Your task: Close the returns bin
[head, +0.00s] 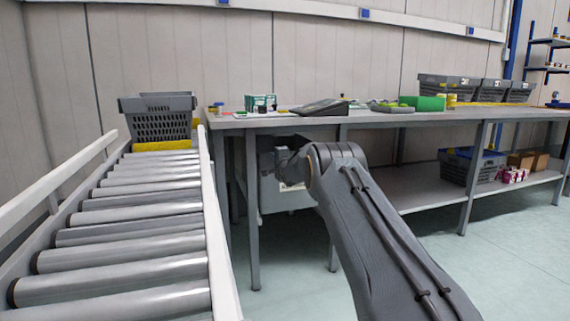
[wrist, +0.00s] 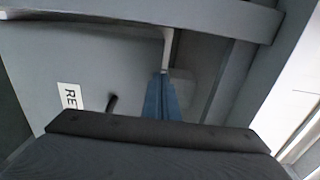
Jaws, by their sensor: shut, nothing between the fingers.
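The returns bin (head: 278,198) is a grey box under the left end of the workbench, partly hidden behind my arm and a bench leg. In the wrist view its grey front panel (wrist: 95,60) fills the left, with a white label reading "RE" (wrist: 70,97) and a dark handle (wrist: 112,103). I cannot tell how far the panel stands open. My gripper (wrist: 162,76) shows as blue fingers pressed together, empty, near the panel's right edge; I cannot tell whether they touch it. In the head view the fingers are hidden around the bin's front.
The workbench (head: 365,117) has legs and a lower shelf (head: 420,195) beside my arm. A roller conveyor (head: 130,235) with a grey crate (head: 158,122) runs along the left. Grey crates stand on the bench at the right. Open floor (head: 510,250) lies to the right.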

